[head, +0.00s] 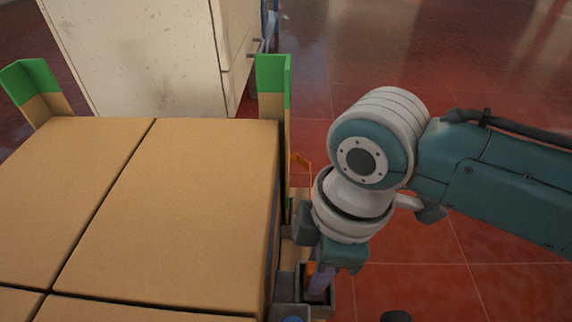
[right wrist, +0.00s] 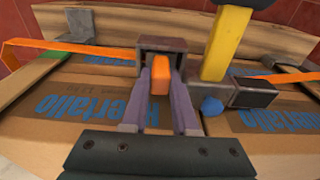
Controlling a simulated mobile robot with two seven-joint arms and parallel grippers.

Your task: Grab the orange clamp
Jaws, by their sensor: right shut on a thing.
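The orange clamp (right wrist: 160,78) shows in the right wrist view as an orange block between the two purple fingers of my right gripper (right wrist: 161,90). The fingers are shut on it, and their tips reach into a dark square holder (right wrist: 163,43). Much of the clamp is hidden in the holder. In the head view, my right gripper (head: 320,280) points down beside the boxes, and a bit of the orange clamp (head: 310,270) shows next to a finger. My left gripper is not in view.
Large cardboard boxes (head: 170,200) fill the left, with green-topped posts (head: 273,80) at their corners. An orange strap (right wrist: 70,50) runs beside the holder. A yellow handle (right wrist: 226,45) stands close right of it, above a blue piece (right wrist: 211,106). A pale cabinet (head: 150,60) stands behind.

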